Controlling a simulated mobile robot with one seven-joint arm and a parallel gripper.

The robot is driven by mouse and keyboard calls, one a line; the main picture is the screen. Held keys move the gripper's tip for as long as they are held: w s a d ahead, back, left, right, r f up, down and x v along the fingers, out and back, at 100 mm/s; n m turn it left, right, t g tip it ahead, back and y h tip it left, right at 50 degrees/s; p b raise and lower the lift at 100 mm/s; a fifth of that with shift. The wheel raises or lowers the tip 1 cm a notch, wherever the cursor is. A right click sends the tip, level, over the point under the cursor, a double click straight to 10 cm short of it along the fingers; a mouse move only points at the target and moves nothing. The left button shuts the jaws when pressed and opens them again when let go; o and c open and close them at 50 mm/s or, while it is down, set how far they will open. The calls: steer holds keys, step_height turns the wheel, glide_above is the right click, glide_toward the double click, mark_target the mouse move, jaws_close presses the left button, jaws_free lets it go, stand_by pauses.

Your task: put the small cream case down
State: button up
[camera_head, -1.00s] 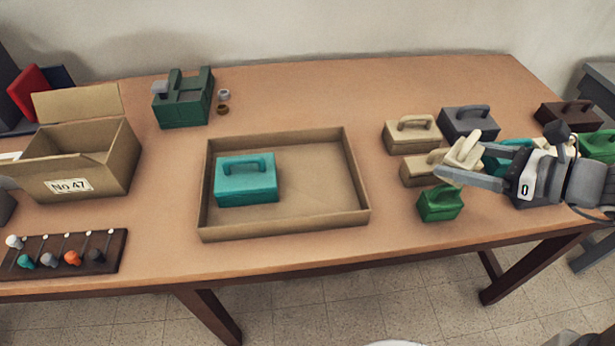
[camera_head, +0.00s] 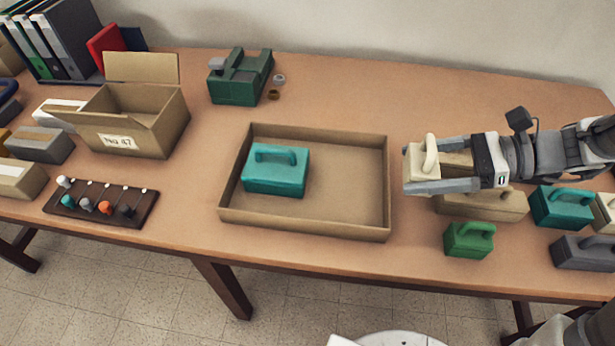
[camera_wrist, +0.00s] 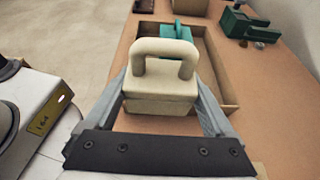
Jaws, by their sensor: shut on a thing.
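The small cream case (camera_head: 422,160) is between the fingers of my gripper (camera_head: 424,166), just right of the cardboard tray. In the wrist view the cream case (camera_wrist: 160,88) stands upright with its handle on top, and the fingers of my gripper (camera_wrist: 163,100) press on both sides. It appears to be held above the table. The shallow cardboard tray (camera_head: 375,225) stands on the table with a teal case (camera_head: 275,172) in its left part. The tray's right part is bare.
Right of the tray stand a green case (camera_head: 469,240), a larger tan case (camera_head: 483,205), another teal case (camera_head: 562,207) and a grey case (camera_head: 585,252). On the left are an open box marked No 47 (camera_head: 160,125), a dark green block (camera_head: 240,80) and a pegged board (camera_head: 100,203).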

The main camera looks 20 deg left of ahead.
steer(key=shift+a+f, duration=0.2)
steer(key=shift+a, duration=0.25)
steer(key=b, duration=0.4)
glide_above(348, 186)
step_height(348, 186, down, 7)
steer(key=shift+r, duration=0.15)
steer(key=shift+f+b, duration=0.9)
steer(key=shift+f, duration=1.05)
